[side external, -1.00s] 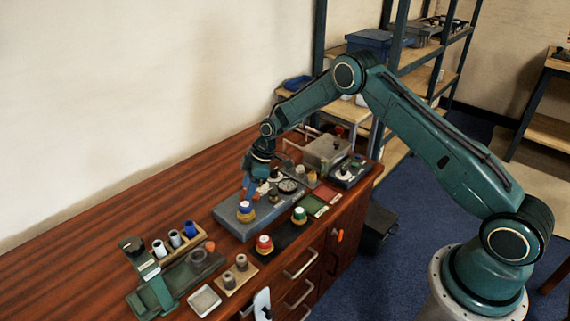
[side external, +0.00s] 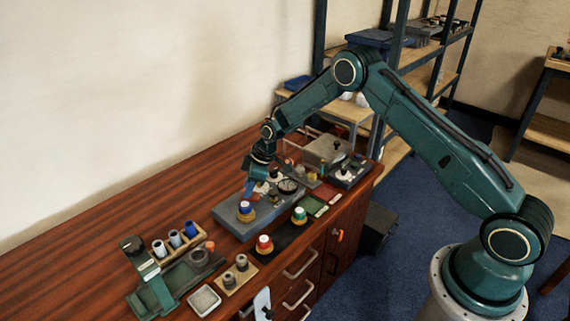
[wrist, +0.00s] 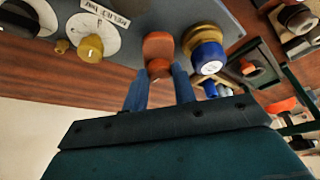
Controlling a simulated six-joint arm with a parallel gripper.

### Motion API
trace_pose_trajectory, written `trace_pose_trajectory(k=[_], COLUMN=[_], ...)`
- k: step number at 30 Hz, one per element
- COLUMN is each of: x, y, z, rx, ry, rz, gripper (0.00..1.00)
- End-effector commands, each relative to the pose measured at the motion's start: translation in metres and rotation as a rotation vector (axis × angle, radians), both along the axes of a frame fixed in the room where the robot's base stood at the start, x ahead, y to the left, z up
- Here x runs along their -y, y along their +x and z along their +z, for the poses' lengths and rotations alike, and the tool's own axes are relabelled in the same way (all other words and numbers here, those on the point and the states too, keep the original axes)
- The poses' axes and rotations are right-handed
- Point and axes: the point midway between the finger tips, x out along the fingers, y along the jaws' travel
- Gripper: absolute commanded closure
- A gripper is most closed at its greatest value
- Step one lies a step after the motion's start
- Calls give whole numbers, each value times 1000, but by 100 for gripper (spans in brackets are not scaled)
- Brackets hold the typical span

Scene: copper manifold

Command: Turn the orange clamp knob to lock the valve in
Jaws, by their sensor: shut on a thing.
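The orange clamp knob (wrist: 158,50) is between the blue fingertips of my gripper (wrist: 160,82) in the wrist view. My gripper is shut on it. In the side view my gripper (side external: 250,187) points down at the grey manifold block (side external: 228,221), and its fingers mostly hide the knob. The valve with a blue cap and brass body (wrist: 207,54) stands on the block right beside the knob in the wrist view. It also shows in the side view (side external: 245,209), upright and close to my fingers.
A white dial with a yellow knob (wrist: 90,46) is on the block left of the orange knob. Red-capped (side external: 264,243) and green-capped (side external: 299,214) valves stand on a dark strip in front. A wooden rack (side external: 205,236) with several cylinders is at the left. The rear-left bench is clear.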

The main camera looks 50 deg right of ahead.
Motion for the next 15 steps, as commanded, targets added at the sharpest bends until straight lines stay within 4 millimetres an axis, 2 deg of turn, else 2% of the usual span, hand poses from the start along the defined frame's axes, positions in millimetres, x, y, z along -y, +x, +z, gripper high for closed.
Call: trace_pose_trajectory(k=[15], x=[-4], y=[-3], z=[1], rx=[-1], ry=[-1], rz=[-454], gripper=[96])
